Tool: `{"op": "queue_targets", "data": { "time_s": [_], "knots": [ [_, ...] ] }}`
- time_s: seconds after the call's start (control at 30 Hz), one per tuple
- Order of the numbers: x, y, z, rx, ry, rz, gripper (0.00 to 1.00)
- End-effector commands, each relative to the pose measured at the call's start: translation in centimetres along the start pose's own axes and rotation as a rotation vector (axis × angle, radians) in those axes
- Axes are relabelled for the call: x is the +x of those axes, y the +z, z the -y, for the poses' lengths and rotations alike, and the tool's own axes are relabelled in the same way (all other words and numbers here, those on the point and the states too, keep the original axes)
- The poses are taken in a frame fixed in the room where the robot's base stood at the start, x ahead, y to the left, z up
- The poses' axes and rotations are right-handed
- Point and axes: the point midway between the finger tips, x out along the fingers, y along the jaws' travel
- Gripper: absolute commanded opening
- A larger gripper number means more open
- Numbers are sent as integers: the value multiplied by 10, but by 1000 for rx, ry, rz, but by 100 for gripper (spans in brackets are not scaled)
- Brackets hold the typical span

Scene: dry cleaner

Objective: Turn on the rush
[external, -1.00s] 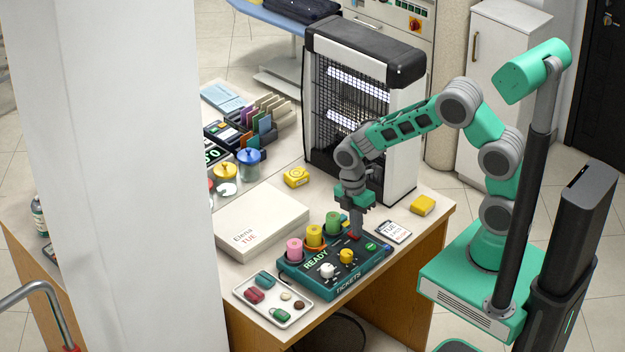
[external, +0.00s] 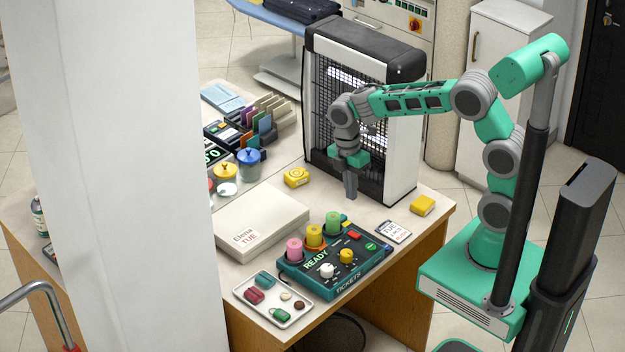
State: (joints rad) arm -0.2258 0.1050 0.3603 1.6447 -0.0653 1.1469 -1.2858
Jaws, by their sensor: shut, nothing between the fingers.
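The teal ticket box (external: 318,283) stands near the table's front edge, with READY and TICKETS lettering. I cannot read which control is marked rush, nor tell the red switch's position. My gripper (external: 351,194) is shut and empty, pointing down above and behind the box, touching none of its controls.
A tall black-and-white lamp unit (external: 404,130) stands close behind my gripper. A white pillar (external: 125,180) blocks the left.

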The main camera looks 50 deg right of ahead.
Motion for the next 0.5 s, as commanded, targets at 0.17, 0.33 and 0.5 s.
{"op": "queue_targets", "data": {
  "time_s": [0.17,0.33,0.5],
  "knots": [
    [-18,0,0,1,0,0,0],
    [-21,0,0,1,-1,0,0],
    [-19,0,0,0,0,0,0]
  ]
}}
